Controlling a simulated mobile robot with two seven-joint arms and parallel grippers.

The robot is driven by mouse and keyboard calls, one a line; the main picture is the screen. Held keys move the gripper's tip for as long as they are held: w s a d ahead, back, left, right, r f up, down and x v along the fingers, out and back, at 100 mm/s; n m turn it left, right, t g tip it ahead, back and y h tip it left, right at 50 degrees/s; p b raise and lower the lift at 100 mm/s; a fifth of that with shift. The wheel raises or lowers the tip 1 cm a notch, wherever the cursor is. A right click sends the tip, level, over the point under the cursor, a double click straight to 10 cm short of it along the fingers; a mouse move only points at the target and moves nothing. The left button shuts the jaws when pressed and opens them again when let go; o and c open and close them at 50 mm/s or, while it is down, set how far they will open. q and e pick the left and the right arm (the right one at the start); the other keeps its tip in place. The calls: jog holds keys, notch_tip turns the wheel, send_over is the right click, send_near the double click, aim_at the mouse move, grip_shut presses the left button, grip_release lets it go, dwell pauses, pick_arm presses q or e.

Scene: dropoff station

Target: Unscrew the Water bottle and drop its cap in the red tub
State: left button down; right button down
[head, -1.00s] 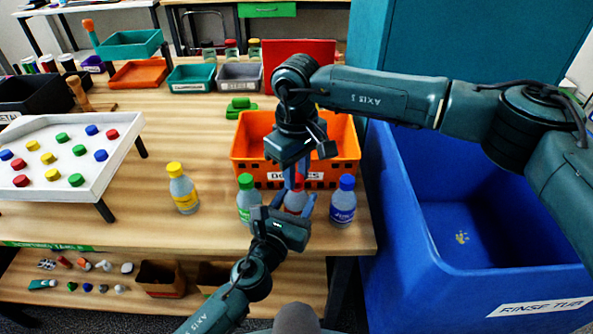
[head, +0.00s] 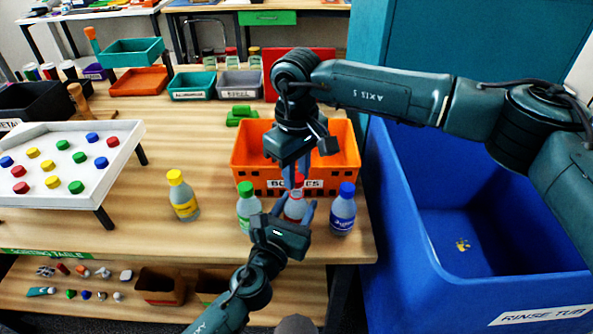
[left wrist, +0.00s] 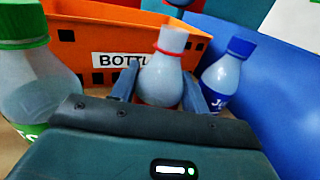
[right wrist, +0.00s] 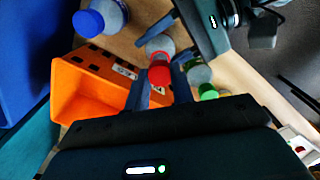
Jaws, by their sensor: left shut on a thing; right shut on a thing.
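A clear bottle with a red neck ring (head: 295,208) stands between the green-capped and blue-capped bottles at the table's front; its label is hidden. My left gripper (head: 287,210) is shut around its body, also seen in the left wrist view (left wrist: 167,85). There its bare whitish neck (left wrist: 172,38) shows. My right gripper (head: 297,178) points down from above, shut on the red cap (right wrist: 159,73), which appears just above the neck. The red tub (head: 320,62) is behind the orange crate, partly hidden by my right arm.
A green-capped bottle (head: 248,210) and a blue-capped bottle (head: 342,210) stand close on either side. A yellow-capped bottle (head: 182,197) is farther left. The orange crate (head: 245,150) is just behind. A blue rinse tub (head: 480,290) is at right, a white tray of caps (head: 110,175) at left.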

jog(key=shift+r, duration=1.95)
pick_arm(q)
jog(key=c, duration=0.6)
grip_release()
jog(key=shift+c, duration=0.2)
